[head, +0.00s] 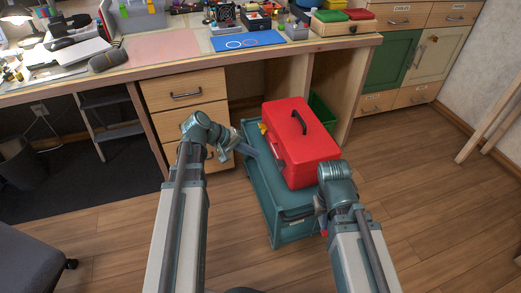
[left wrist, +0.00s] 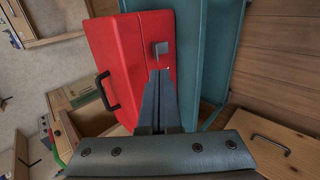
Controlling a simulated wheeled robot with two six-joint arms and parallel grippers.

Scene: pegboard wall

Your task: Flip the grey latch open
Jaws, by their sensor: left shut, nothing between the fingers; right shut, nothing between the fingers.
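The red toolbox (head: 312,158) stands on a teal chest, its black handle (head: 299,122) on top. It fills the upper left of the left wrist view (left wrist: 118,55). The grey latch (left wrist: 160,48) is a small plate on the toolbox's side. My left gripper (head: 254,153) is beside that side of the toolbox. In the left wrist view its shut, empty fingertips (left wrist: 160,72) end just short of the latch; I cannot tell whether they touch. My right gripper (head: 320,215) is low beside the toolbox's near right corner, mostly hidden by its own arm.
A small yellow thing (head: 263,129) shows at the toolbox's left side. Drawers (head: 187,91) stand to the left, a green bin (head: 322,114) behind. The floor at right is clear.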

